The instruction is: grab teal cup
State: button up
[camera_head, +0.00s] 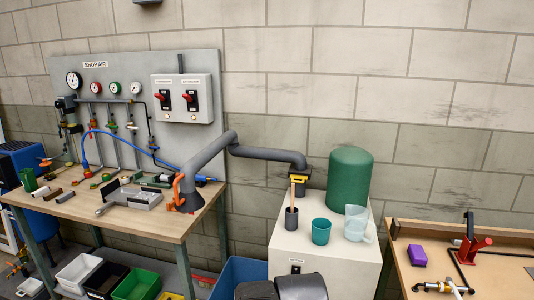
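The teal cup (321,232) stands upright on the white cabinet top (300,250), near its front middle. To its left is a dark grey cup (291,221) with a wooden-handled tool standing in it. To its right, a little apart, is a clear, pale blue jug (357,226). My gripper is not in view. Dark rounded parts at the bottom edge, in front of the cabinet, look like parts of my arm; their fingertips cannot be seen.
A green cylinder (349,180) stands behind the cups. A grey duct (265,154) arches from the cabinet's back to a hood over the left bench (150,228). The right bench holds a purple block (417,256) and a red tool. Bins lie on the floor at left.

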aim_at(320, 234)
jog(key=i+l, duration=0.15)
jog(key=l, duration=0.2)
jog(key=i+l, duration=0.1)
jog(key=l, duration=0.2)
jog(key=i+l+u, duration=0.1)
jog(key=l, duration=0.25)
jog(key=i+l, duration=0.2)
jog(key=l, duration=0.15)
